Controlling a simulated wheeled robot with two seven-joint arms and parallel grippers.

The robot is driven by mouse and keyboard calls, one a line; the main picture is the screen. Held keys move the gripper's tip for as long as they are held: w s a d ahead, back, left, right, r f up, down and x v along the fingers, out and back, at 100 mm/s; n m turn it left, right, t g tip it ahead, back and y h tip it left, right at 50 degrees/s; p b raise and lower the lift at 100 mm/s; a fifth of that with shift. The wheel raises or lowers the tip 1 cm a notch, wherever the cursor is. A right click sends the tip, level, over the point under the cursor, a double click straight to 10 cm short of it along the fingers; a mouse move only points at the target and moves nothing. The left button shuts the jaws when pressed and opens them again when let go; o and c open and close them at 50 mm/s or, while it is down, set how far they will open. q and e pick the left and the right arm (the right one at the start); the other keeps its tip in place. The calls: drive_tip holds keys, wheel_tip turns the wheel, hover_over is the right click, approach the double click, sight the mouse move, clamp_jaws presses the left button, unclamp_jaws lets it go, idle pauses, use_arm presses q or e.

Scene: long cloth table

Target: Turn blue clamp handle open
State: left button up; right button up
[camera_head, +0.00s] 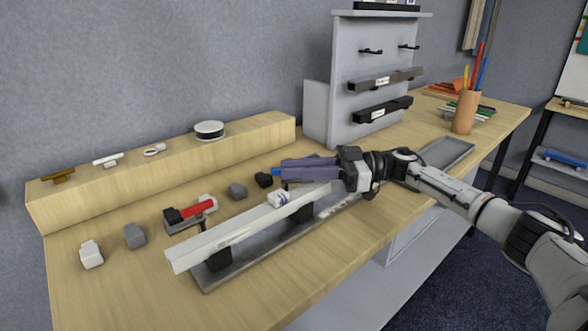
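My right gripper (284,168) reaches in from the right, with its long purple-grey fingers pointing left over the back side of the white beam. A small blue piece (276,171), likely part of the blue clamp handle, shows at the fingertips. The fingers hide most of that clamp, so its handle angle and any grip on it cannot be told. A black block (263,180) sits just left of the fingertips. A clamp with a red handle (198,209) stands farther left, apart from the gripper. My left gripper is not in view.
The long white beam (235,233) rests on black supports over a grey base (240,268) in front of the gripper. Loose grey blocks (135,236) lie at left. A wooden ledge (215,148) and grey rack (345,100) stand behind. The table's front left is clear.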

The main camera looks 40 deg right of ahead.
drive_tip(key=b+v, duration=0.1)
drive_tip(key=v, duration=0.8)
drive_tip(key=shift+s+d, duration=0.2)
drive_tip(key=shift+d, duration=0.2)
drive_tip(key=shift+o, duration=0.5)
